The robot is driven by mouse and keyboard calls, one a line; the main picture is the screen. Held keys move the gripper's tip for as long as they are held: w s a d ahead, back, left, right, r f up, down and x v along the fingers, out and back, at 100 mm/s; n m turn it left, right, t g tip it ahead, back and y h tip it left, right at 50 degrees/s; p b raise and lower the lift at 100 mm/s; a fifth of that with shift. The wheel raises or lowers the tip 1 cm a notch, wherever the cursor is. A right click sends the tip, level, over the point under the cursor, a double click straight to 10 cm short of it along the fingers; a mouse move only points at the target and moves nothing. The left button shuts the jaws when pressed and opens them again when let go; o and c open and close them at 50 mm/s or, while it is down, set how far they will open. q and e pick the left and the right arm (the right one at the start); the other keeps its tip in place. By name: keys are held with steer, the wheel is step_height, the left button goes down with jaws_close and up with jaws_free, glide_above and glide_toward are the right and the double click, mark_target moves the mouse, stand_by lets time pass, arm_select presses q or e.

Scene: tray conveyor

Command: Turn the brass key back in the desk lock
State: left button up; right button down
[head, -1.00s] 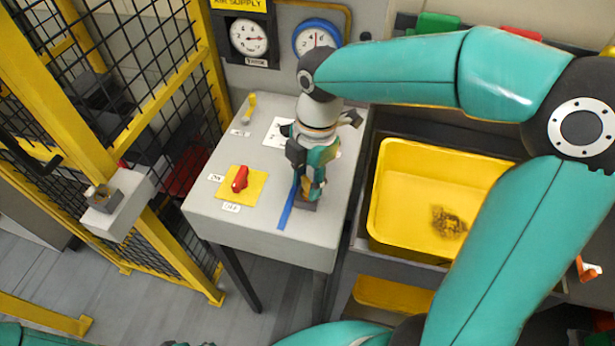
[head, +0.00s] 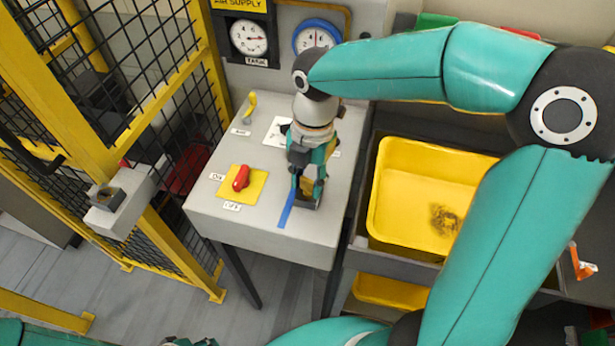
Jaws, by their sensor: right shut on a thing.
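My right gripper (head: 306,190) points down at the front right part of the grey desk (head: 265,235). It is shut, with its fingers at a small dark block (head: 308,204) beside the blue strip (head: 286,211). The brass key and the keyhole are not distinguishable; the fingers hide what they hold, which fits the key in the lock. A sliver of dark parts at the bottom edge looks like my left gripper (head: 190,342); its jaws are cut off.
A red switch (head: 241,178) on a yellow plate and a small yellow handle (head: 250,107) stand left on the desk. A yellow mesh fence (head: 150,90) rises to the left. A yellow bin (head: 405,190) is to the right. Gauges (head: 248,38) are behind.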

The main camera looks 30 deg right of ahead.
steer(key=shift+n+p, duration=0.45)
steer(key=shift+n, duration=1.05)
steer(key=shift+n+p, duration=0.35)
steer(key=shift+n, duration=0.45)
steer(key=shift+n+g, duration=0.3)
steer(key=shift+n, duration=0.4)
steer(key=c, duration=0.7)
jaws_free()
steer(key=shift+r, duration=0.1)
